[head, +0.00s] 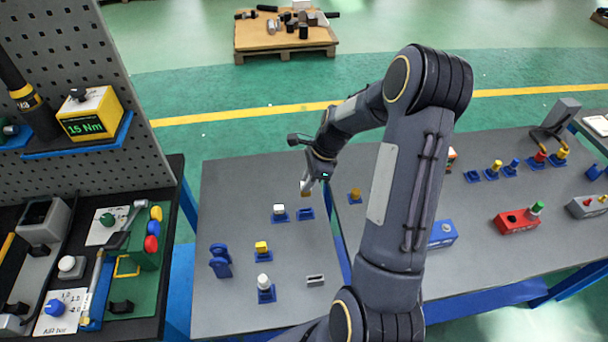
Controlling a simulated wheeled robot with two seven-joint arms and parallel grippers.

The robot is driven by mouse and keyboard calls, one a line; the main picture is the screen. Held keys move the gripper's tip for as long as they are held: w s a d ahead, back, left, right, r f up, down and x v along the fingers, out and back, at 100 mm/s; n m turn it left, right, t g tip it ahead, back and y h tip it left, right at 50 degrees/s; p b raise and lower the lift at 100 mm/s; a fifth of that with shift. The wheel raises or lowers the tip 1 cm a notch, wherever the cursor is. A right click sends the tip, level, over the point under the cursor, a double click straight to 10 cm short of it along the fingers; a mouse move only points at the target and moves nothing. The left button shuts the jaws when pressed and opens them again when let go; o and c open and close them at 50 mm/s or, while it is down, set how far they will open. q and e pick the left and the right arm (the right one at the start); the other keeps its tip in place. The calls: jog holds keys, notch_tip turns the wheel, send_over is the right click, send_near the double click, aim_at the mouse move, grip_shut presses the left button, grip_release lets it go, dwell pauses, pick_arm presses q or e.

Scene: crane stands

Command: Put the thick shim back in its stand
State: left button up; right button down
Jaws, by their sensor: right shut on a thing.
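My right gripper (307,186) is above the grey table and points down. It is shut on a small tan piece (305,193), most likely the thick shim; it is too small in view to be certain. Below it in the picture is a low blue stand (305,214) with nothing seen standing in it. The held piece appears apart from this stand, a little above and behind it. My left gripper is not in view.
Close by, blue stands hold a white block (279,209), a yellow block (261,246), a white cylinder (263,281) and an orange piece (355,194). Blue rings (220,262) and a grey slotted block (315,280) stand nearer. My right arm hides part of the table.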

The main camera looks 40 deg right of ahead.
aim_at(308, 194)
jog(key=shift+f+b, duration=2.1)
jog(key=shift+f, duration=0.8)
jog(key=shift+f+b, duration=1.2)
jog(key=shift+f, duration=0.55)
jog(key=c, duration=1.3)
grip_release()
jog(key=shift+c, duration=0.2)
jog(key=p+v, duration=0.3)
jog(key=v, duration=0.2)
jog(key=shift+p, duration=0.3)
